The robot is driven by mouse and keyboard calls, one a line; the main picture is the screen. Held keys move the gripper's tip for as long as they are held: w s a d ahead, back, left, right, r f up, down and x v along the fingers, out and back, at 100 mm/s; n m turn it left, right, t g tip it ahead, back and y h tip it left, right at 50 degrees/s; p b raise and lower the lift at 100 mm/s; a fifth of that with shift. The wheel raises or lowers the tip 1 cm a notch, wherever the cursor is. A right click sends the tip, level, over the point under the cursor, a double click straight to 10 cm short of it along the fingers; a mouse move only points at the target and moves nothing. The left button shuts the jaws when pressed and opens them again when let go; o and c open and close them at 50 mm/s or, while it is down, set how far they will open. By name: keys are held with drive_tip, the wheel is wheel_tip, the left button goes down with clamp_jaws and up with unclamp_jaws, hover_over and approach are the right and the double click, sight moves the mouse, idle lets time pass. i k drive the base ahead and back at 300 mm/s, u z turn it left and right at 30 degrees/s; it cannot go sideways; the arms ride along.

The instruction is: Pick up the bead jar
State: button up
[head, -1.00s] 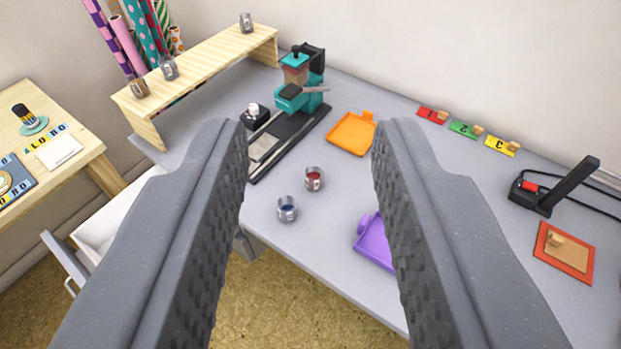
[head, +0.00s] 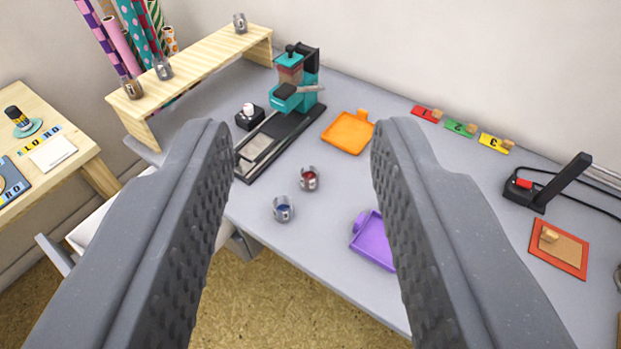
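Two small clear jars stand upright on the grey table, one with red contents (head: 309,179) and one with blue contents (head: 283,209). More small jars stand on the wooden shelf: one at its far end (head: 240,23), one in the middle (head: 163,70) and a brownish one at its near end (head: 132,89). I cannot tell which one is the bead jar. My gripper (head: 302,130) is open and empty. In the view, the red and blue jars show between its fingers, farther away and untouched.
A teal press (head: 297,80) on a dark base stands behind the jars. An orange tray (head: 348,133) and a purple tray (head: 372,242) lie on the grey table (head: 320,235). Number cards (head: 460,128) and a black-handled device (head: 560,185) are at right. A wooden table (head: 75,165) is at left.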

sight(309, 173)
drive_tip(key=z, duration=2.4)
drive_tip(key=k, duration=1.3)
drive_tip(key=u, duration=1.35)
drive_tip(key=i, duration=1)
drive_tip(key=z, duration=0.05)
